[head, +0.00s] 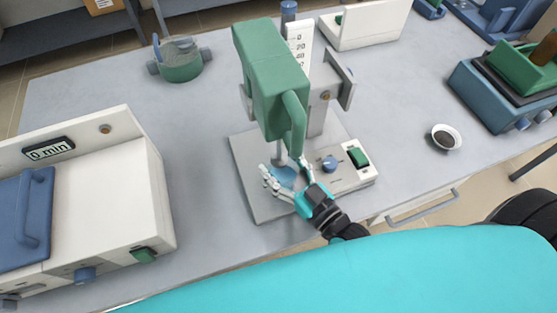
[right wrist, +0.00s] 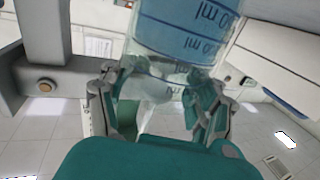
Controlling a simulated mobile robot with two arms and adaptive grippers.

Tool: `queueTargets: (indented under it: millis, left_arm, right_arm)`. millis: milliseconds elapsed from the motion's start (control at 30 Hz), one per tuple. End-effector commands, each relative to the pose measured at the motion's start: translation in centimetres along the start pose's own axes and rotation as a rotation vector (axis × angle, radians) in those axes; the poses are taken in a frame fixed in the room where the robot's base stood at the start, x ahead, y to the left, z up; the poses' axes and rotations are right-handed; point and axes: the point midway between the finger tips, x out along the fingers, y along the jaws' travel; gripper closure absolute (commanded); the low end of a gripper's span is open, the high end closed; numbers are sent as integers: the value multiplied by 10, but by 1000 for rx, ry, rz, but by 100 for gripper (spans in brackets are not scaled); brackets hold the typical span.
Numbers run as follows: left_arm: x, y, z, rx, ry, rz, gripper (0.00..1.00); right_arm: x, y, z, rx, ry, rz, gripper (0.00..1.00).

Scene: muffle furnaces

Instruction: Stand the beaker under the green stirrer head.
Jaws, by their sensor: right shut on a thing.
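The green stirrer head (head: 277,78) is on its stand, with a thin shaft hanging below it. The clear beaker (head: 284,177), with blue contents, is low at the shaft, above the grey base plate (head: 247,189). The head hides part of it, and I cannot tell whether its bottom touches the plate. My right gripper (head: 285,173) reaches in from the front and is shut around the beaker. In the right wrist view the beaker (right wrist: 185,30) shows blue liquid and printed volume marks between the fingers of the gripper (right wrist: 158,98). My left gripper is out of view.
A white furnace (head: 110,180) with a blue door stands at the left. A green round vessel (head: 180,62) is behind it. A small dish of dark matter (head: 446,137) and a blue-green device (head: 510,90) are at the right. The bench between is clear.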

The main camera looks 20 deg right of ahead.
Motion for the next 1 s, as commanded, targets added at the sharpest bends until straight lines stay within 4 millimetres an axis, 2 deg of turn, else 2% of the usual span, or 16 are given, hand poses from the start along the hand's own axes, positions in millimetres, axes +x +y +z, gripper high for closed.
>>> queueTargets:
  millis: [100,200,533,567,767,1000]
  left_arm:
    - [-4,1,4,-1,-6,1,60]
    - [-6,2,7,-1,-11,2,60]
    - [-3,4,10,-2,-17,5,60]
    - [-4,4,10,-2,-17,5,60]
    - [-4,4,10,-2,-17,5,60]
    - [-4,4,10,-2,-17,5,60]
  right_arm:
    - [17,0,-2,0,4,-1,96]
    - [14,0,5,-1,0,-2,96]
    - [13,0,9,-1,1,0,96]
    - [13,0,9,-1,0,-1,34]
    - [13,0,8,-1,0,-1,9]
    - [13,0,8,-1,0,-1,9]
